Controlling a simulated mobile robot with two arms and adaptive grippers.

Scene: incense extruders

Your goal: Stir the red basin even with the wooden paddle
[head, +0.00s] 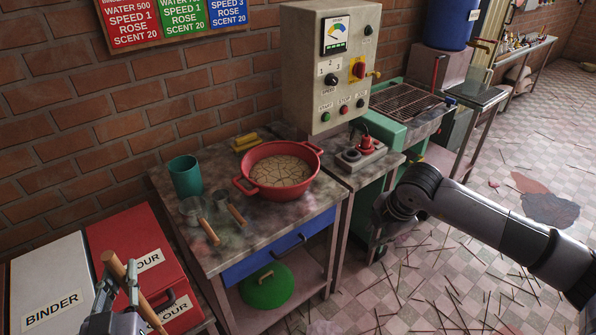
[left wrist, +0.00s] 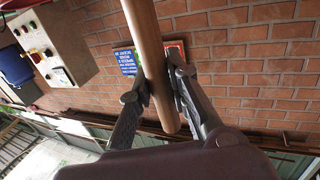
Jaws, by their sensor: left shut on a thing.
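The red basin (head: 302,151) stands on the worktop, holding a pale tan mass with a cracked surface. My left gripper (head: 118,284) is shut on the handle of the wooden paddle (head: 116,266), at the lower left of the head view, in front of the red bins and away from the basin. In the left wrist view the paddle (left wrist: 150,40) runs between the two fingers (left wrist: 160,92), which touch it on both sides. The paddle's far end is out of that view. My right arm enters from the right; its gripper is not visible.
The worktop (head: 225,257) also holds a teal cup (head: 185,176), two small wood-handled scoops (head: 231,207) and yellow blocks (head: 246,143). A control box (head: 345,65) rises behind it on the right. A red flour bin (head: 125,232) and binder bin (head: 48,290) stand at left.

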